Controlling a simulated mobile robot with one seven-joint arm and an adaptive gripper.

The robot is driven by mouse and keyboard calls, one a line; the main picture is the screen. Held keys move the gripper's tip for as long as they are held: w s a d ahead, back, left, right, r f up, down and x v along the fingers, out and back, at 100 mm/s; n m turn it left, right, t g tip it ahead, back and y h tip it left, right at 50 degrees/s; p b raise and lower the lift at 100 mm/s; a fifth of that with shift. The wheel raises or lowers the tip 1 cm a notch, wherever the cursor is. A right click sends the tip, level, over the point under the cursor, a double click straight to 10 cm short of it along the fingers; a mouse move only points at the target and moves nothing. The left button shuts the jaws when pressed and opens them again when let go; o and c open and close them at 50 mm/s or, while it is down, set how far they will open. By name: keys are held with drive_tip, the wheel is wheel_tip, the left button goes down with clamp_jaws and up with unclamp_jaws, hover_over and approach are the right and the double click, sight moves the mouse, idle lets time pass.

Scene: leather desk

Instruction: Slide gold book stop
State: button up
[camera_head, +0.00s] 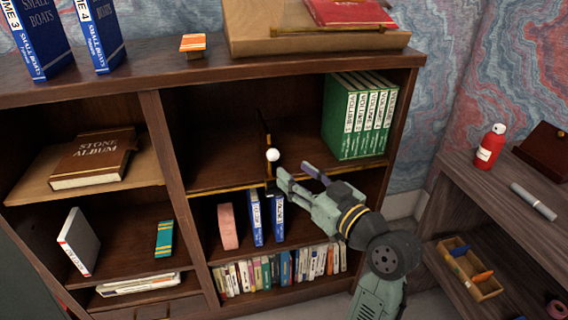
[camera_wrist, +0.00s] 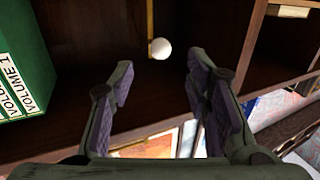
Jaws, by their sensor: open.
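The gold book stop (camera_head: 263,125) is a thin upright piece in the upper middle shelf bay, with a white ball knob (camera_head: 272,155) at the front near the gold-trimmed shelf edge. In the wrist view its gold strip (camera_wrist: 150,28) runs down to the white ball (camera_wrist: 161,49). My gripper (camera_head: 297,172) is open and empty, just right of and slightly below the knob. In the wrist view my gripper (camera_wrist: 160,75) has its fingers spread, with the ball beyond the tips and between them. No contact is visible.
Green volumes (camera_head: 358,115) stand at the bay's right end. The bay is clear between them and the stop, and left of it. Below are blue books (camera_head: 266,218), a pink object (camera_head: 228,226) and a row of small books (camera_head: 280,268). A side shelf holds a red bottle (camera_head: 489,147).

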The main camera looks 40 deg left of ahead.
drive_tip(key=v, duration=0.2)
drive_tip(key=shift+s+d, duration=0.1)
drive_tip(key=shift+d, duration=0.2)
